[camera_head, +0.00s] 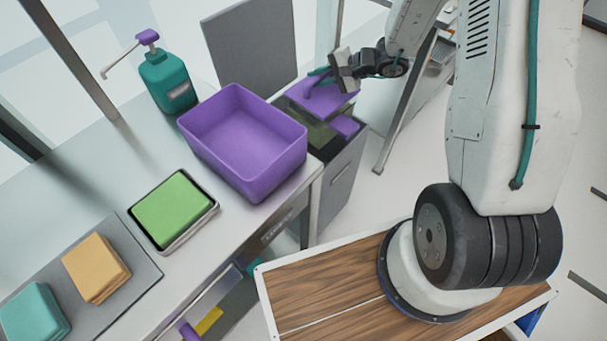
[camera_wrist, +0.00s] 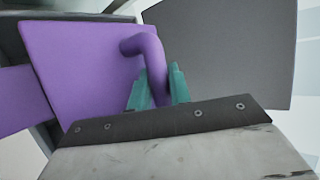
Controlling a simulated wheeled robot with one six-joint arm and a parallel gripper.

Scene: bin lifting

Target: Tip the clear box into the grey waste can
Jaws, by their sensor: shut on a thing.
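My gripper (camera_head: 318,76) has teal fingers shut on a purple curved handle (camera_wrist: 143,45) that stands up from a flat purple panel (camera_wrist: 75,60). In the head view this purple panel (camera_head: 328,101) is at the top of a grey can-like container (camera_head: 340,180) beside the table. Inside that container are a dark green surface and another purple piece (camera_head: 345,126). An opaque purple tub (camera_head: 250,180), empty and upright, stands on the table edge left of the container, apart from my gripper.
On the table are a teal pump bottle (camera_head: 168,80), a green block in a tray (camera_head: 173,208), an orange stack (camera_head: 96,266) and a teal stack (camera_head: 35,313). A grey panel (camera_head: 250,45) stands behind the tub. Floor right of the container is open.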

